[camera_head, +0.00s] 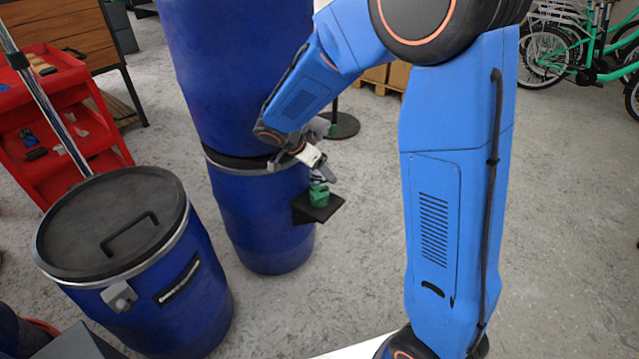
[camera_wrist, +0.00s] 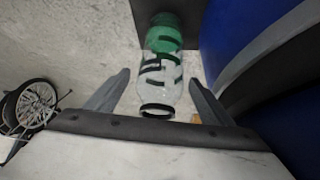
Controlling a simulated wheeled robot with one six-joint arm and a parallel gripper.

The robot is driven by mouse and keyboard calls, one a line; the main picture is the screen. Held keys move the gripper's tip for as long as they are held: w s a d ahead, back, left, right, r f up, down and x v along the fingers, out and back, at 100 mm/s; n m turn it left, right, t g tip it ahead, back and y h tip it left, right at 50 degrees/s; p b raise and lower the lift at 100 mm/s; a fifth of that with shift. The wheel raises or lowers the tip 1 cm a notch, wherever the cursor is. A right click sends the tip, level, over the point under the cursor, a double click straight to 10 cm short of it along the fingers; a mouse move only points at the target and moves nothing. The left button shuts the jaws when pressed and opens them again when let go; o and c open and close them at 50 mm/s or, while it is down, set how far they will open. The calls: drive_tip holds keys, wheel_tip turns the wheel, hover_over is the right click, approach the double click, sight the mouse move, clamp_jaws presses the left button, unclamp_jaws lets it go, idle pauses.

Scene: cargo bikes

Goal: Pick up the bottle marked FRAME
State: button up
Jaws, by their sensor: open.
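A clear bottle with a green part and black markings (camera_wrist: 162,68) lies between the fingers in the wrist view; I cannot read the word FRAME on it. In the head view, a green bottle (camera_head: 319,196) stands on a small black shelf (camera_head: 303,213) against a blue drum. The shelf also shows in the wrist view (camera_wrist: 204,25). My gripper (camera_head: 322,172) is just above the bottle in the head view and partly hides its top. In the wrist view, my gripper (camera_wrist: 160,80) is open, one finger on each side of the bottle, with visible gaps.
The tall blue drums (camera_head: 245,215) stand close beside my gripper and fill the right of the wrist view. A lidded blue drum (camera_head: 205,305) stands at the front left, with a red cart (camera_head: 60,165) behind it. Green bikes (camera_head: 590,45) stand at the far right. Open floor lies right.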

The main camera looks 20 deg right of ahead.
drive_tip(key=shift+x, duration=2.35)
drive_tip(key=c, duration=1.4)
